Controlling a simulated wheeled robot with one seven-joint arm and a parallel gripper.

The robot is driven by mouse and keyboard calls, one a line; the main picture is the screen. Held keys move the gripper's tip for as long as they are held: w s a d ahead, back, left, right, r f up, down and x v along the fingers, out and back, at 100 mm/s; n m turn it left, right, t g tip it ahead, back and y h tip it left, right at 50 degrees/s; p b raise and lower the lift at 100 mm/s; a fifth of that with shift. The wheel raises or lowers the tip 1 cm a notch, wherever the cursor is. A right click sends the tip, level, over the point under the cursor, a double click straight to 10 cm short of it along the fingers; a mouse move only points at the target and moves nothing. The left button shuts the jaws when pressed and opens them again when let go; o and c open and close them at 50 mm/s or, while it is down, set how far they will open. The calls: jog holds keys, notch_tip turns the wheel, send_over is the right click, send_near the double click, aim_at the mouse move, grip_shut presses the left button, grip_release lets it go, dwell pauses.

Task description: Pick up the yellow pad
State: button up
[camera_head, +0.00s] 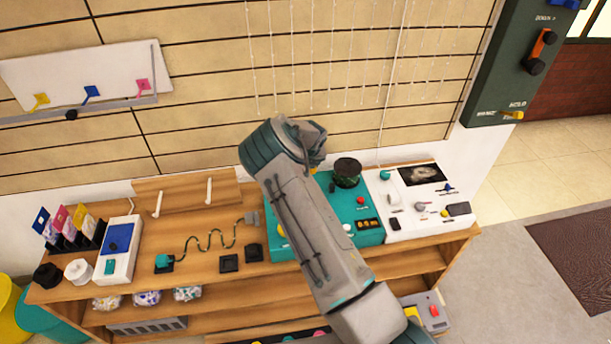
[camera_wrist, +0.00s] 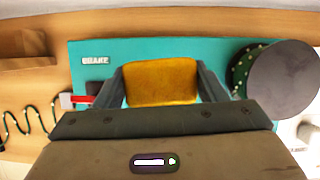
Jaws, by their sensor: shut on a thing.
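The yellow pad (camera_wrist: 162,84) shows in the wrist view as an orange-yellow block with rounded corners. My gripper (camera_wrist: 161,76) is shut on it, with one dark finger at each side of the pad. Behind the pad is the teal board (camera_wrist: 140,50), marked "BRAKE" in the wrist view; the gap between pad and board cannot be judged. In the head view the same teal board (camera_head: 372,237) lies on the wooden bench, and my arm crosses in front of it.
A dark round part with a grey disc (camera_wrist: 283,80) stands close to the right of my gripper. A red piece (camera_wrist: 68,101) is to its left. A white panel with small parts (camera_head: 405,228) lies right of the teal board. A wavy wire (camera_head: 205,240) stands on the left.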

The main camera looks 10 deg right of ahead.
notch_tip(320, 180, up, 22)
jog(key=b, duration=0.1)
jog(key=shift+f, duration=0.15)
jog(key=shift+o, duration=0.4)
